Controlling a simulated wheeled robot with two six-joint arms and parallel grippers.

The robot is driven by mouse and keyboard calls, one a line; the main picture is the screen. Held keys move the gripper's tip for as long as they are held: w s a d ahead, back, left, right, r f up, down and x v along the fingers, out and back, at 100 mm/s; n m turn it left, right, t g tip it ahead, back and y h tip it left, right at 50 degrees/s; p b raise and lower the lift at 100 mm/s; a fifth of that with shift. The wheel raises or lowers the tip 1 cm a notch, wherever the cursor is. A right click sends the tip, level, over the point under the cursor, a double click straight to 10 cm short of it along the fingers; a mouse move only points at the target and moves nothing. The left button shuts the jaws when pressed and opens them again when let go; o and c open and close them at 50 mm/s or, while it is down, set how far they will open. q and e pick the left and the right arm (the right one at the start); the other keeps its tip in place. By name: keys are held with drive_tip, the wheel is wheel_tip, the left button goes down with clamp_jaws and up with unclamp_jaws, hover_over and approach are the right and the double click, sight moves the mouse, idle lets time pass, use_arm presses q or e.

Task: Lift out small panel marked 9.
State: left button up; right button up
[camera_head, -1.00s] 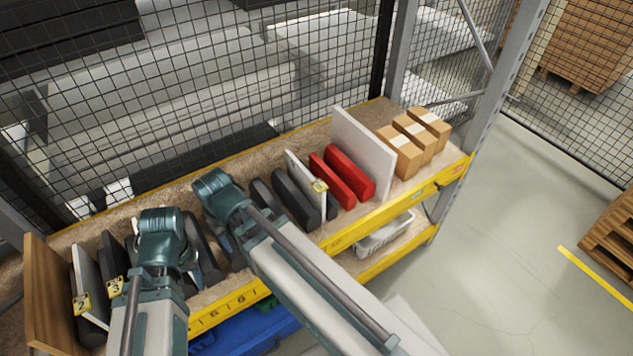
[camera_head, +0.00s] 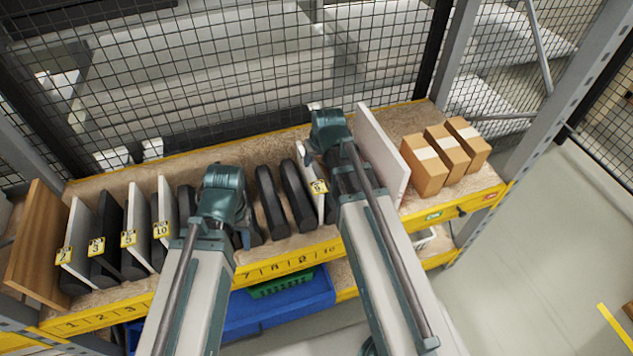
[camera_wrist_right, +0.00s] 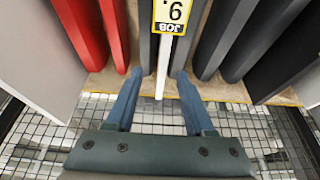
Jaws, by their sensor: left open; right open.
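A thin white panel (camera_head: 308,172) with a yellow label stands upright on the rack, right of the dark panels. In the right wrist view its label (camera_wrist_right: 171,16) says JOB with an upside-down digit, 9 or 6, and its white edge (camera_wrist_right: 162,68) points at me. My right gripper (camera_head: 325,158) is over this panel; in the wrist view its open fingers (camera_wrist_right: 159,76) straddle the white edge, not closed on it. A dark panel stands close beside it. My left gripper (camera_head: 236,232) is open over dark panels further left; its fingers are mostly hidden.
White panels with labels (camera_head: 163,229) and dark ones stand at the left, beside a wooden board (camera_head: 36,245). Red pieces (camera_wrist_right: 82,30) and a tall white board (camera_head: 383,150) flank the right gripper. Cardboard boxes (camera_head: 424,165) stand further right. Wire mesh closes the back.

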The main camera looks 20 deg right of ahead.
sight(312, 170)
drive_tip(key=shift+w+a+f+b, duration=0.1)
drive_tip(key=shift+a+f+b, duration=0.05)
drive_tip(key=shift+f+b, duration=0.15)
drive_tip(key=b+x, duration=0.7)
drive_tip(key=x, duration=0.1)
drive_tip(key=shift+w+b+x, duration=0.1)
drive_tip(key=shift+b+x, duration=1.15)
drive_tip(key=shift+x, duration=0.1)
drive_tip(key=shift+w+b+x, duration=0.15)
drive_tip(key=shift+b+x, duration=1.1)
drive_tip(key=shift+x, duration=0.1)
drive_tip(key=shift+a+r, duration=0.2)
clamp_jaws()
